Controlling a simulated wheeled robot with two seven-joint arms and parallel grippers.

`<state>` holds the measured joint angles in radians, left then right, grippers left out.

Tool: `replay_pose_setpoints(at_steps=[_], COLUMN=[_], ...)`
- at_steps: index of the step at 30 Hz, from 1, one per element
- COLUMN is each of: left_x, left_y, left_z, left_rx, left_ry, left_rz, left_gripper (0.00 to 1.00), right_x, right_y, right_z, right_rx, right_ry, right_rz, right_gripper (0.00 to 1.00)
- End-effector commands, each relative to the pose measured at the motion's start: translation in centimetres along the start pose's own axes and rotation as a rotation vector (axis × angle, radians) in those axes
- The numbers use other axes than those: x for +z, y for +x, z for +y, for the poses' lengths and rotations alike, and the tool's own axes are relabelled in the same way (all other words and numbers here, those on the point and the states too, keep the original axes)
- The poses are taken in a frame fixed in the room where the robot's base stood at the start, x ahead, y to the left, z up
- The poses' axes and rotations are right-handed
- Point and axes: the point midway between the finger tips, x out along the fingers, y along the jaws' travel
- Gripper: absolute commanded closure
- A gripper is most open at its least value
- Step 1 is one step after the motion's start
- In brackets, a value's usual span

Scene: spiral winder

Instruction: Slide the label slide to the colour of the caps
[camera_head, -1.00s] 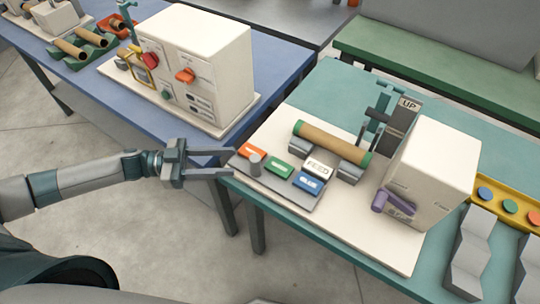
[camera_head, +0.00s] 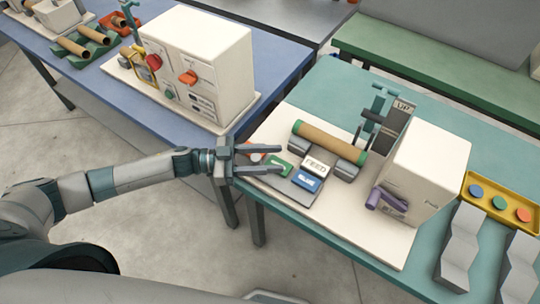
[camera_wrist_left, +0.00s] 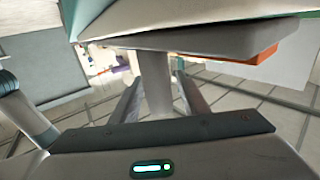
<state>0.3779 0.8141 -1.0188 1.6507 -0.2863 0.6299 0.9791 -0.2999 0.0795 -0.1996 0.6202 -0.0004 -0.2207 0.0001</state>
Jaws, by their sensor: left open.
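The label slide, a grey plate (camera_head: 300,193), carries orange, green (camera_head: 279,165) and blue (camera_head: 308,181) labels and lies at the left edge of the cream base. Its upright grey post (camera_wrist_left: 153,82) stands between the fingers of my left gripper (camera_head: 280,159), with a gap visible on both sides in the left wrist view. My left gripper is open and covers part of the orange and green labels. A brown tube (camera_head: 331,142) with green caps lies on grey rollers behind the slide. My right gripper is not in view.
A white FEED key (camera_head: 315,165) sits beside the labels. A white box with a purple handle (camera_head: 388,200) stands to the right. A yellow tray (camera_head: 523,195) with blue, green and orange discs is farther right. Another machine (camera_head: 198,65) stands on the blue table.

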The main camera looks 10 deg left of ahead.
Motion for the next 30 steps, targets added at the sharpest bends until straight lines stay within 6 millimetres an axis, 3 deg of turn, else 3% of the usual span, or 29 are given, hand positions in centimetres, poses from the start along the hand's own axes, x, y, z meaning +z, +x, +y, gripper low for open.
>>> replay_pose_setpoints(at_steps=[7, 12, 20, 30], left_x=[0.0, 0.0, -0.2, -0.3], left_y=[0.0, 0.0, 1.0, 6.8], left_z=[0.0, 0.0, 0.8, 5.0], left_rx=[0.0, 0.0, 0.002, 0.002], left_ry=[0.0, 0.0, -0.001, -0.001], left_rz=[0.0, 0.0, 0.003, 0.003], left_gripper=[0.61, 1.0, 1.0, 1.0], right_x=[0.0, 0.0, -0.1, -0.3], right_y=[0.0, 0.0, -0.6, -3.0], right_z=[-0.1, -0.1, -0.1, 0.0], right_rx=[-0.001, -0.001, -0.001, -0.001], right_ry=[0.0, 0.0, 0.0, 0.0], right_rz=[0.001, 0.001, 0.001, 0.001], right_gripper=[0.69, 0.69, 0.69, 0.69])
